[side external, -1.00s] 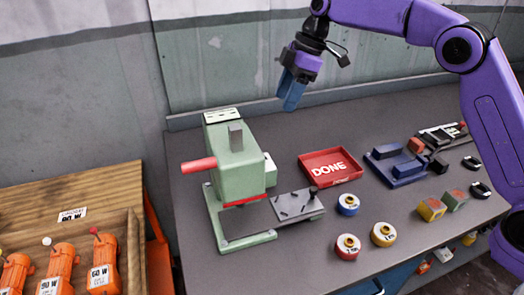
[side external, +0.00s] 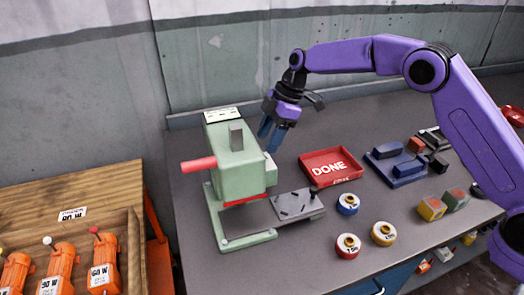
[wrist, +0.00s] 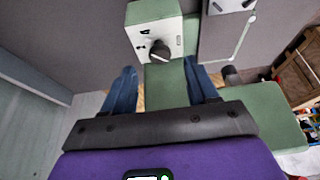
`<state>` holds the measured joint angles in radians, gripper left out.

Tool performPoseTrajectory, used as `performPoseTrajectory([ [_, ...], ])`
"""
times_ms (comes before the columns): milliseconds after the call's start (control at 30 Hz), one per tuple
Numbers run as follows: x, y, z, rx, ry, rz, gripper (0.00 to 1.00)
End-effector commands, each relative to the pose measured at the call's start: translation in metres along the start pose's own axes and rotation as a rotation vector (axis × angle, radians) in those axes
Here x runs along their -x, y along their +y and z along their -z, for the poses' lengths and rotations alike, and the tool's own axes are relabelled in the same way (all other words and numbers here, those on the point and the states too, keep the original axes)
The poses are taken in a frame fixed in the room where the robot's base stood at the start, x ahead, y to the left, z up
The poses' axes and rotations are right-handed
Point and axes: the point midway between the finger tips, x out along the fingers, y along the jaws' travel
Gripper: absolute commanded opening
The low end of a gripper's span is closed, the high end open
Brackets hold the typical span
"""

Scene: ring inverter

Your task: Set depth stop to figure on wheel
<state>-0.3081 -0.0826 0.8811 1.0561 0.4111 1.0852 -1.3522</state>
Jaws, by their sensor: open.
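The green press (side external: 235,160) stands on the bench with a red handle (side external: 198,164) on its left. A pale block sticks out on its right side (side external: 270,165). In the wrist view this block has a white dial face (wrist: 168,38) with marks and a dark knob (wrist: 159,50), which looks like the depth stop. Its setting is too small to read. The wheels are blue-rimmed (side external: 348,204), red-rimmed (side external: 347,246) and yellow-rimmed (side external: 383,234); their figures are unreadable. My gripper (side external: 270,142) is open and empty, pointing down behind the block. In the wrist view its fingers (wrist: 163,80) straddle the knob's line, apart from it.
A red DONE tray (side external: 331,166) lies right of the press. A dark plate (side external: 297,205) with small pegs adjoins the press base. A blue fixture (side external: 396,166) and coloured blocks (side external: 431,209) stand farther right. Orange motors (side external: 61,266) lie in a wooden tray at left.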

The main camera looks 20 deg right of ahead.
Motion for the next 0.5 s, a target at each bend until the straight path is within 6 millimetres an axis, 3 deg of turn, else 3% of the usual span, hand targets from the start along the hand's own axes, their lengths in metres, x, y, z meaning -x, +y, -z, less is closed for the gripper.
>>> performPoseTrajectory([
  [200,-0.034,0.000,0.000,0.000,0.000,0.002,0.58],
  [500,-0.050,0.000,0.000,-0.001,0.001,-0.001,0.58],
])
